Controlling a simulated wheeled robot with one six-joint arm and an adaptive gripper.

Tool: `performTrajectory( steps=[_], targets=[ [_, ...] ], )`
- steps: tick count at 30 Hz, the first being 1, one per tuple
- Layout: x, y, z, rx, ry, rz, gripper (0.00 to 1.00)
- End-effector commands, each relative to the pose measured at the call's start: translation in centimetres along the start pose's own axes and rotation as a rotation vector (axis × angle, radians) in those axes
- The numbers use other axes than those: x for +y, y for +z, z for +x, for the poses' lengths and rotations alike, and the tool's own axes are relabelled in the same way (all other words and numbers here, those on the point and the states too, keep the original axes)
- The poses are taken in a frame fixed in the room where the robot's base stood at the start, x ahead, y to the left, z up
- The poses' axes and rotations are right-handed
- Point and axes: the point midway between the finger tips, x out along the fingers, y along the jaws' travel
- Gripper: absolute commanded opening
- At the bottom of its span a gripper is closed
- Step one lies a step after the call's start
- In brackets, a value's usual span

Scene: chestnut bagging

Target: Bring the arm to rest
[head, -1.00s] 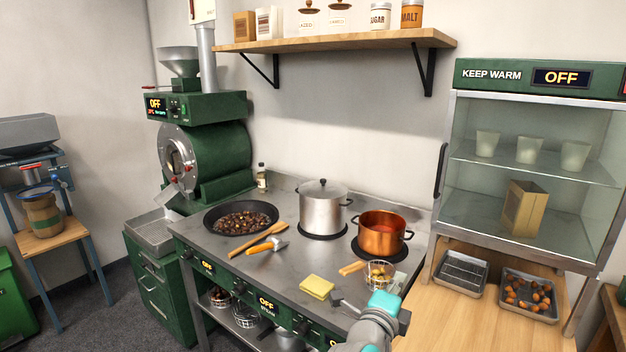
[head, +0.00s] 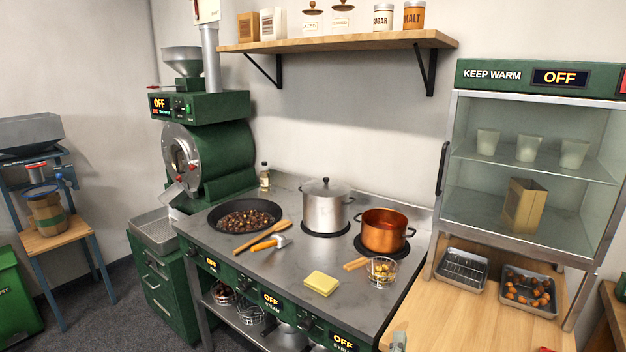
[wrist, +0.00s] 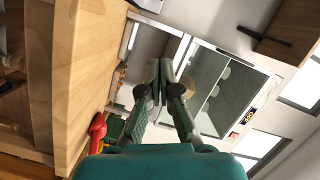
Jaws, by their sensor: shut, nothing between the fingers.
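My gripper (wrist: 159,82) shows in the wrist view with its two fingers together, shut and empty. It is apart from every object there. The wrist view is tilted, with a wooden surface (wrist: 95,70) along the left and a glass-fronted cabinet (wrist: 225,90) beyond the fingers. In the head view the gripper does not show, and only a small pale piece at the bottom edge may be part of my arm.
The stove (head: 345,285) bears a pan of chestnuts (head: 245,218), a steel pot (head: 326,208), a copper pot (head: 384,232), a wire basket (head: 381,270) and a yellow sponge (head: 321,284). A keep-warm cabinet (head: 540,77) and a tray of chestnuts (head: 530,290) stand right.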

Motion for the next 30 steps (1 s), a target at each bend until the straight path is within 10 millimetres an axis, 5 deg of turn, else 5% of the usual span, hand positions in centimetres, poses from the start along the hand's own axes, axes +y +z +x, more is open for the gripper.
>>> performTrajectory(
  steps=[6, 15, 22, 30],
  targets=[
    [7.7, 0.6, -5.1, -0.129, 0.005, -0.241, 0.0],
    [15.2, 0.2, -13.6, -0.281, -0.035, -0.525, 0.0],
    [18.9, -1.2, -20.9, -0.366, -0.083, -0.706, 0.0],
    [20.9, -3.9, -29.4, -0.42, -0.145, -0.891, 0.0]
  ],
)
